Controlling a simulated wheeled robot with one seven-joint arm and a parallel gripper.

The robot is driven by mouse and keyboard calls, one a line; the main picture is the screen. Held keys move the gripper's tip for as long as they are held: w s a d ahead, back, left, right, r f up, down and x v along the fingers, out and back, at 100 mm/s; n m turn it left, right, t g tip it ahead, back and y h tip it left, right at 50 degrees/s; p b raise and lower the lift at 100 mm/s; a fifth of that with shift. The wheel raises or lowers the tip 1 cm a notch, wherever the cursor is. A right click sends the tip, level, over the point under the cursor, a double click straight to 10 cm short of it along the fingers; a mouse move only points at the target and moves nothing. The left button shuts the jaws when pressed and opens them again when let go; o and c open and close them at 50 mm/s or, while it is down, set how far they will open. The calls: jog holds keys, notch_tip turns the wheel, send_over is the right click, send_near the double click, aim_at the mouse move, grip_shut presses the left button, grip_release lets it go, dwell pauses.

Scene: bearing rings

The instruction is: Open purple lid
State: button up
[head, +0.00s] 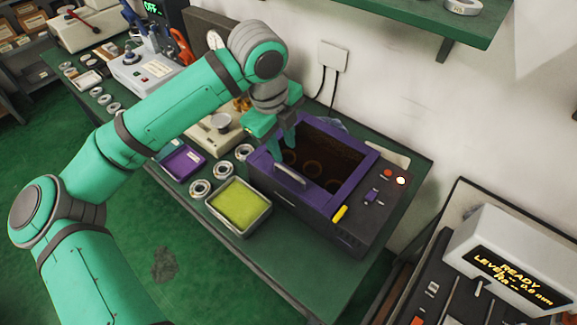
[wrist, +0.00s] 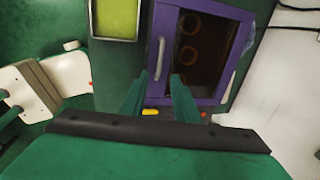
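The purple lid (head: 357,178) lies on top of a dark box with a control panel. It looks shut, with a dark window and several rings dimly visible through it. Its pale bar handle (head: 290,174) is on the near-left side. In the wrist view the lid (wrist: 230,15) is at the upper right, with the handle (wrist: 160,58) upright along its left side. My gripper (head: 281,150) is above the lid's left corner, near one end of the handle. In the wrist view its fingers (wrist: 158,80) are apart and empty, and the handle shows beyond the gap. Contact cannot be told.
A tray with a yellow-green pad (head: 240,205) stands left of the box, with loose rings (head: 200,188) and a small purple tray (head: 182,161) farther left. Buttons (head: 401,181) and a yellow part (head: 340,213) sit on the box's panel. A wall is behind; a green shelf (head: 420,15) hangs above.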

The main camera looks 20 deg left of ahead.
aim_at(289, 171)
jog(key=f, duration=0.3)
jog(key=w+f, duration=0.1)
jog(key=f, duration=0.3)
jog(key=w+f, duration=0.1)
jog(key=f, duration=0.2)
jog(key=shift+d+f, duration=0.25)
jog(key=shift+d, duration=0.05)
grip_shut()
